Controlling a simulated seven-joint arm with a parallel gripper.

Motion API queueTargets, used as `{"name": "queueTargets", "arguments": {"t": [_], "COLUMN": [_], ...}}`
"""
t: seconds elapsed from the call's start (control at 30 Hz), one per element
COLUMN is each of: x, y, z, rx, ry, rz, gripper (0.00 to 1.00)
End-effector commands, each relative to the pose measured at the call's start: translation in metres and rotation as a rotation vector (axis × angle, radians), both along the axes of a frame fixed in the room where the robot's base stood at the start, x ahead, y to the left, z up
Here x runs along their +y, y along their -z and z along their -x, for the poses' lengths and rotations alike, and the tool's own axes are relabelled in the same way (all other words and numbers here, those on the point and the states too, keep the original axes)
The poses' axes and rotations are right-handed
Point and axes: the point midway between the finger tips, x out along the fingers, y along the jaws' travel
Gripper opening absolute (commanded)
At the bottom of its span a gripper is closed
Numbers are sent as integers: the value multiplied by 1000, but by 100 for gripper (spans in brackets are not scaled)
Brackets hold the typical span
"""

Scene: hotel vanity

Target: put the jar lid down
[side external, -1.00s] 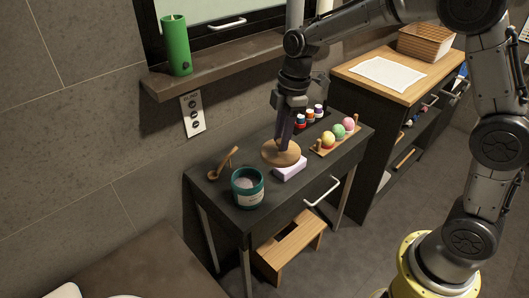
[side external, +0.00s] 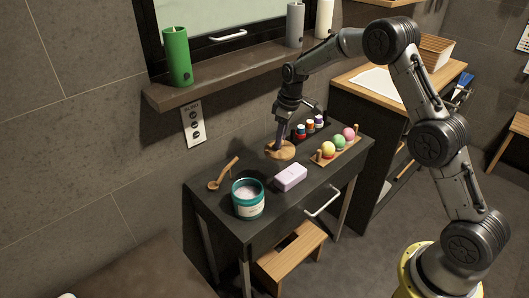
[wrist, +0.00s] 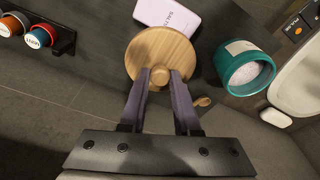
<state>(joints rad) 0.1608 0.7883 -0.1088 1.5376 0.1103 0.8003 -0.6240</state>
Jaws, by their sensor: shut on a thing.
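The round wooden jar lid (side external: 274,153) is level at the back of the dark vanity table (side external: 318,190). It also shows in the wrist view (wrist: 178,55) with a knob at its centre. My gripper (side external: 279,145) points down from above and is shut on the knob; its fingers (wrist: 160,76) sit on either side of it. I cannot tell whether the lid's underside touches the tabletop. The teal jar (side external: 248,206) stands open at the front left, with pale contents; it also shows in the wrist view (wrist: 234,80).
A wooden scoop (side external: 223,176) is at the left. Small bottles in a rack (side external: 309,130) and a wooden tray of coloured balls (side external: 337,147) stand to the right. The tabletop between scoop and lid is clear.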

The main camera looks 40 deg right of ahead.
Motion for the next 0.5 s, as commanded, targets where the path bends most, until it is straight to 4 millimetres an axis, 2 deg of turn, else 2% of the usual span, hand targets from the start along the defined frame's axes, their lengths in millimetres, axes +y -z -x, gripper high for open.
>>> {"name": "queueTargets", "arguments": {"t": [0.2,0.5], "x": [-5,-9], "y": [18,61], "z": [-39,-73], "rx": [0,0], "ry": [-2,-3], "rz": [1,0], "gripper": [0,0]}}
